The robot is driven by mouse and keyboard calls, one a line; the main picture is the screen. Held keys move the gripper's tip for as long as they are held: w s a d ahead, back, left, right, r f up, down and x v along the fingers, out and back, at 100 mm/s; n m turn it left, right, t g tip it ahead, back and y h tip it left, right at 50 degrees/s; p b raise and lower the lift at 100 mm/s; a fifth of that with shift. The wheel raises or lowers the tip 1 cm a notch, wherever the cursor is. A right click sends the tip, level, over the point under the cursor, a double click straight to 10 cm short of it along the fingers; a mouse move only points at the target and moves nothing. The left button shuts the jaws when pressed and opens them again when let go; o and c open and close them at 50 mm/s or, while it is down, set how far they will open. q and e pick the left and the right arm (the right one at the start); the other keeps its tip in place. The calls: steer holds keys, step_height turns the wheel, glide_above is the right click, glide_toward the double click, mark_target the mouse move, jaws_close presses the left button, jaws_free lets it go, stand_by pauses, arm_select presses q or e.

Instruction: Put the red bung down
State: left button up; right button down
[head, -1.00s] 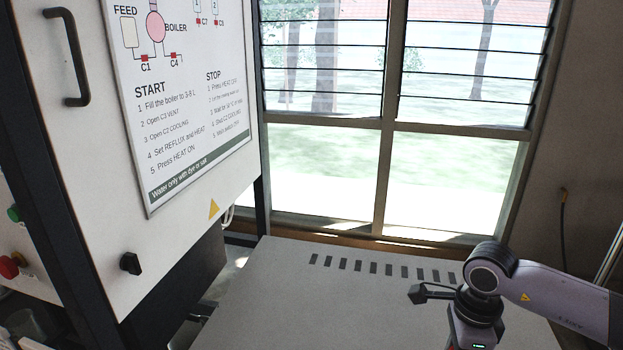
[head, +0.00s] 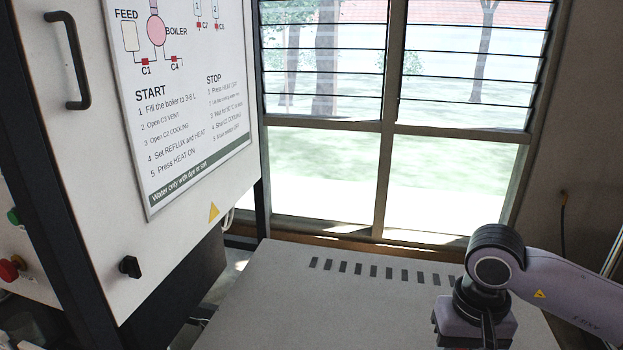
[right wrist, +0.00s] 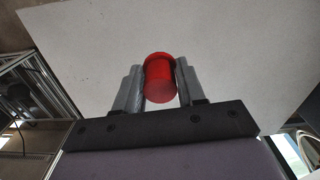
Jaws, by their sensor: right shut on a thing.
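The red bung (right wrist: 159,80) is a short red cylinder, seen in the right wrist view between the two grey fingers of my right gripper (right wrist: 160,82). The gripper is shut on it. Behind it is the pale flat top of a bench or cabinet (right wrist: 225,50); I cannot tell whether the bung touches it. In the head view my right wrist is at the lower right over this grey top (head: 330,310), with the fingertips and the bung out of sight. My left gripper does not show.
A tall white panel (head: 190,240) with a black handle (head: 67,60), an instruction sign (head: 185,110) and a black knob (head: 130,266) stands at the left. A row of dark slots (head: 385,271) runs along the top's far side. A louvred window (head: 385,125) is behind. The middle of the top is clear.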

steer(key=shift+s+r+n, duration=0.1)
steer(key=shift+r+n, duration=0.1)
steer(key=shift+n, duration=0.4)
steer(key=w+d+r+m+b, duration=0.2)
steer(key=w+d+r+b, duration=0.1)
steer(key=w+d+b, duration=0.45)
steer(key=f, duration=1.3)
steer(key=s+f, duration=0.1)
steer(key=f, duration=0.5)
steer(key=shift+d+f+b, duration=0.2)
steer(key=shift+f+b, duration=0.1)
steer(key=shift+b, duration=0.1)
